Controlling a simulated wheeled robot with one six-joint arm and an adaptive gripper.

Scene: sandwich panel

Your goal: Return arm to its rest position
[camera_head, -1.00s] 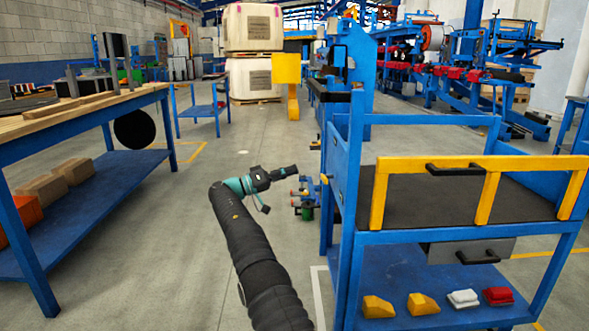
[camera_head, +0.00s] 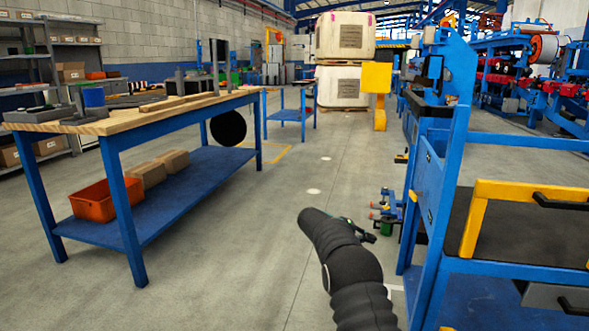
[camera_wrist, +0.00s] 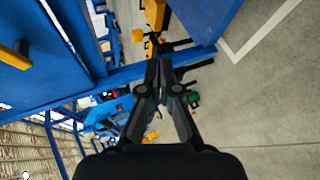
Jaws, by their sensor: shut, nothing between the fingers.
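My arm (camera_head: 345,270) rises from the bottom of the head view, dark and bent, over the aisle floor. My gripper is mostly hidden behind the arm there; only a small dark part shows past it. In the wrist view my gripper (camera_wrist: 161,88) has its two dark fingers together at the tips, with nothing between them. It is in the air, and no object is seen touching it.
A blue cart with a yellow rail (camera_head: 520,192) stands close on the right. A wooden-topped blue workbench (camera_head: 150,116) stands on the left, with an orange bin (camera_head: 106,199) on its lower shelf. The grey floor (camera_head: 255,235) between them is clear.

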